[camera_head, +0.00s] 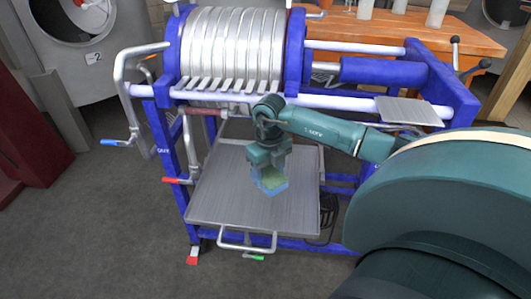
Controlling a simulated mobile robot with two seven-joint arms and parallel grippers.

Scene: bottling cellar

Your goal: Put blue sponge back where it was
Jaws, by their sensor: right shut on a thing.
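My right gripper (269,172) comes in from the right and points down over the metal tray of the blue-framed machine. It is shut on the blue sponge (271,190), which shows as a small blue block with a greenish part between and below the fingers. The sponge is at or just above the bare tray surface (225,205); I cannot tell whether it touches. The fingers hide part of the sponge. My left gripper is not in view.
A ribbed metal drum (232,45) in a blue frame stands behind the tray. A small metal plate (410,111) sits at the frame's right. An orange wooden table (400,30) with pale cylinders is at the back. The tray around the gripper is clear.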

